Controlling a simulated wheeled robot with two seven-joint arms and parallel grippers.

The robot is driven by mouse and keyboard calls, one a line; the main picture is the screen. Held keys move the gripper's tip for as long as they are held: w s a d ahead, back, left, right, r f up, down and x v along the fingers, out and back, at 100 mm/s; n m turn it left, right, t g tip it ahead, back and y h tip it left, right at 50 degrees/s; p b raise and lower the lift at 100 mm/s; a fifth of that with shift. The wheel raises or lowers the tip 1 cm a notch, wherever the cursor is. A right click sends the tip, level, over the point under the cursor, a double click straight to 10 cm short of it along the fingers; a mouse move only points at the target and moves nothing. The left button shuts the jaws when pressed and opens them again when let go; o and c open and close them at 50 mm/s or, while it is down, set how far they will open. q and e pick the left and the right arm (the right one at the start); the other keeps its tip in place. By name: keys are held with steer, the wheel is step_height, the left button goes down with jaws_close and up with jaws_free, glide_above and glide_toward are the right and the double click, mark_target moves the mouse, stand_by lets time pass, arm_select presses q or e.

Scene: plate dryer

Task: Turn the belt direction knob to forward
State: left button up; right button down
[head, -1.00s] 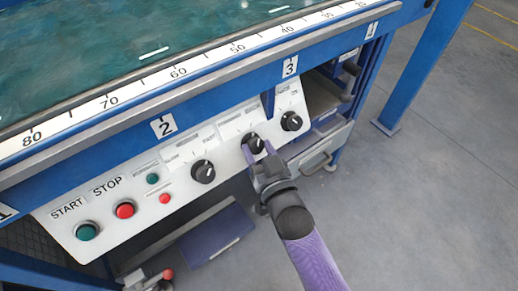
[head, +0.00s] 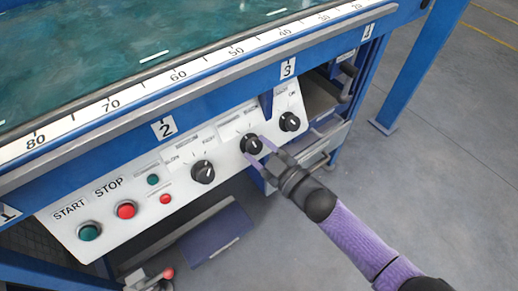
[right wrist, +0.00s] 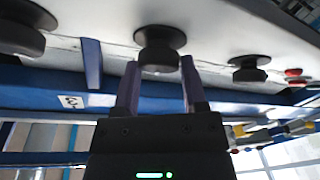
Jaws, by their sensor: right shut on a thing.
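The belt direction knob (head: 250,143) is the middle of three black knobs on the white control panel (head: 110,215); its label is too small to read. My right gripper (head: 257,149) reaches it from the lower right, with its two purple fingers on either side of the knob. In the right wrist view, the knob (right wrist: 160,43) shows between and just beyond the fingertips (right wrist: 158,68). The fingers hide part of its lower rim in the head view, and its exact pointer angle is hard to tell. My left gripper is not in view.
The left black knob (head: 203,171) and right black knob (head: 289,122) flank it closely. Green START (head: 89,231) and red STOP (head: 126,210) buttons are at left. A blue divider (head: 266,103) hangs above, between the knobs. Open floor (head: 440,180) lies to the right.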

steer(key=n+g, duration=0.1)
steer(key=n, duration=0.2)
steer(key=shift+d+y, duration=0.1)
steer(key=shift+y, duration=0.3)
steer(key=shift+w+n+g, duration=0.1)
steer(key=shift+n+g, duration=0.5)
steer(key=shift+n, duration=0.2)
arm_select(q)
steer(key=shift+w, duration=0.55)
arm_select(e)
steer(key=shift+n, duration=0.3)
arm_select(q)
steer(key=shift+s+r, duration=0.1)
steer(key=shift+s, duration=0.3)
arm_select(e)
steer(key=shift+g+y, duration=0.3)
steer(key=shift+c, duration=0.7)
jaws_free()
